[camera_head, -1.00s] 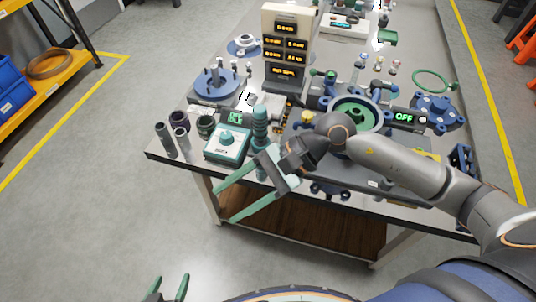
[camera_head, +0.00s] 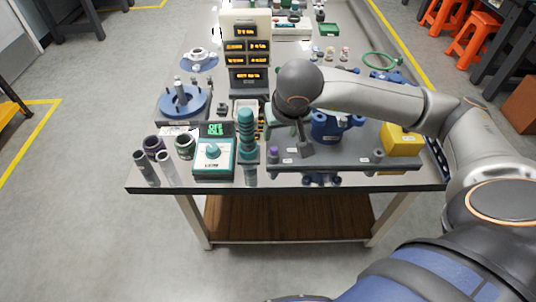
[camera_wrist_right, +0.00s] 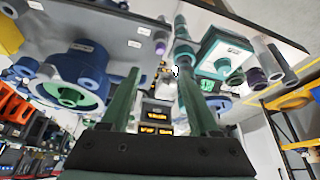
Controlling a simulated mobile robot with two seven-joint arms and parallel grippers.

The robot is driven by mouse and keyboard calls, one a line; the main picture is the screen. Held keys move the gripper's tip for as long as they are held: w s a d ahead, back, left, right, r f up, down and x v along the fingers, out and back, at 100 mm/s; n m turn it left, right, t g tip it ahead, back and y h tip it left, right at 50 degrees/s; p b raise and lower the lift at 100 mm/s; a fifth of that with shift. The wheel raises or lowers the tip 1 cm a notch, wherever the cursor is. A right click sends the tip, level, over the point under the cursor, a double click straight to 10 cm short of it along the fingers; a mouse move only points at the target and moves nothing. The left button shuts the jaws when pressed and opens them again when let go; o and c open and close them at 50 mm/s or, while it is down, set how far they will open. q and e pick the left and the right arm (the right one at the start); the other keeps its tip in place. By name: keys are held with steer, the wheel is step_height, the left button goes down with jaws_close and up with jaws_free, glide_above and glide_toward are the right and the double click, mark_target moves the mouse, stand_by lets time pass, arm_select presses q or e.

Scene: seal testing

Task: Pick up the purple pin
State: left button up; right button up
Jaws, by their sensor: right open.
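The purple pin (camera_head: 273,154) is a small upright piece at the left end of the grey plate (camera_head: 340,164) near the table's front edge. It also shows in the right wrist view (camera_wrist_right: 160,47), above the gap between the fingertips in the picture. My right gripper (camera_wrist_right: 158,72) is open, its two green fingers apart with nothing between them. In the head view its fingers are largely hidden by my wrist, which hangs over the table behind and right of the pin. I cannot tell the exact gap to the pin. My left gripper is out of view.
A teal stepped post (camera_head: 246,133) stands close left of the pin, beside a teal-and-white box (camera_head: 214,158). Dark and grey cylinders (camera_head: 146,170) stand farther left. A blue flanged part (camera_head: 326,127) and a yellow block (camera_head: 400,140) lie right. A display tower (camera_head: 246,60) stands behind.

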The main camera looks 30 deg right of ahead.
glide_toward(274, 148)
step_height(274, 148, down, 2)
steer(key=x, duration=0.6)
steer(key=shift+w+d+f, duration=0.1)
steer(key=shift+w+f, duration=0.1)
steer(key=shift+w, duration=0.25)
jaws_close()
